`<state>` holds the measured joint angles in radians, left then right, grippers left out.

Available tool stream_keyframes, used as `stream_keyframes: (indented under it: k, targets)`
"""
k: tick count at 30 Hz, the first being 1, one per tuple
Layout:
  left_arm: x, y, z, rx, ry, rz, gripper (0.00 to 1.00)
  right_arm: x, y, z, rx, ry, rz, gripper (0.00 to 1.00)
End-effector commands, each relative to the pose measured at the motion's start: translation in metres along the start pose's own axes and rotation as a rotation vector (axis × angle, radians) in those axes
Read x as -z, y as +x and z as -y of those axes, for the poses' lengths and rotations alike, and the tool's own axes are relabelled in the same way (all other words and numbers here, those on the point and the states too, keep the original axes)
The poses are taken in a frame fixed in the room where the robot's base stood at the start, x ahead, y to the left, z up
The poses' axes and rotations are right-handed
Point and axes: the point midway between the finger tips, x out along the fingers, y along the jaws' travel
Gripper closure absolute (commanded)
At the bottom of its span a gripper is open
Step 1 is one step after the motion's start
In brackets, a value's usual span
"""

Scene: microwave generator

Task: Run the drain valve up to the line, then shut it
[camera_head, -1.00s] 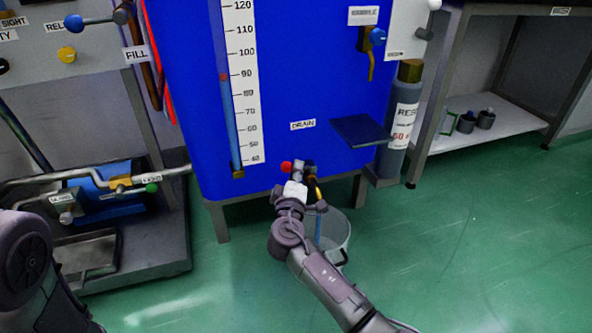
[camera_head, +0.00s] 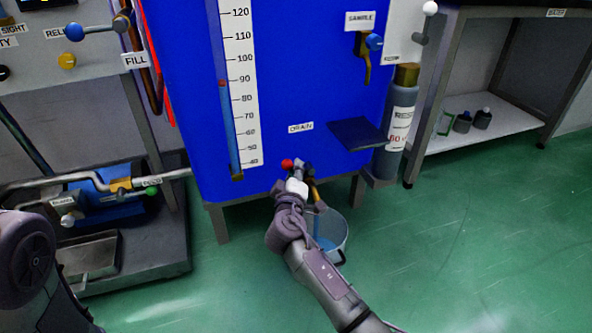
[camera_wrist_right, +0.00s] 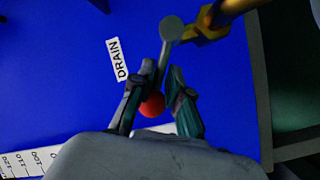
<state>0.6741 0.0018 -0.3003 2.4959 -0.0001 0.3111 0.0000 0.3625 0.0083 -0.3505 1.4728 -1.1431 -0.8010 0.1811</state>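The drain valve has a grey lever (camera_wrist_right: 161,58) with a red ball knob (camera_wrist_right: 152,104); the knob shows below the DRAIN label in the head view (camera_head: 287,164). My right gripper (camera_wrist_right: 164,72) has its fingers close together on either side of the lever, shut on it, with the ball between the fingers; in the head view it is small and partly hidden by my wrist. The brass drain spout (camera_head: 315,190) points down over a clear bucket (camera_head: 338,232). A bluish stream and some blue liquid show at the bucket. No line on it is readable. My left gripper is out of view.
The blue tank (camera_head: 270,90) carries a level scale (camera_head: 240,80) with a red marker near 90. A dark shelf (camera_head: 358,133) juts out to the right, beside a grey cylinder (camera_head: 400,120). Pipework and a tray (camera_head: 90,258) stand left. Floor at right is clear.

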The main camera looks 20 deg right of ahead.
Motion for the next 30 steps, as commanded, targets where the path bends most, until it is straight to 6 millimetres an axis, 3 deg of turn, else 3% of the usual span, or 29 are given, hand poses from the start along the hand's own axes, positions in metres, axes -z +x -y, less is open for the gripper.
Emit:
stream_keyframes:
  k: [3, 14, 24, 30]
  targets:
    - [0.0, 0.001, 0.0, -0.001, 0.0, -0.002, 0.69, 0.004, -0.001, -0.001, -0.001, 0.002, -0.008, 0.64]
    - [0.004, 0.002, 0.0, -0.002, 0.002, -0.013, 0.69, 0.005, 0.0, -0.007, -0.004, 0.002, -0.003, 0.64]
    - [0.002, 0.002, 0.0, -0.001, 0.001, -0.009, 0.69, 0.041, -0.003, -0.059, -0.006, 0.007, -0.009, 0.64]
    - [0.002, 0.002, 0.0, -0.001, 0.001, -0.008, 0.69, 0.054, -0.004, -0.081, -0.004, 0.003, -0.009, 0.64]
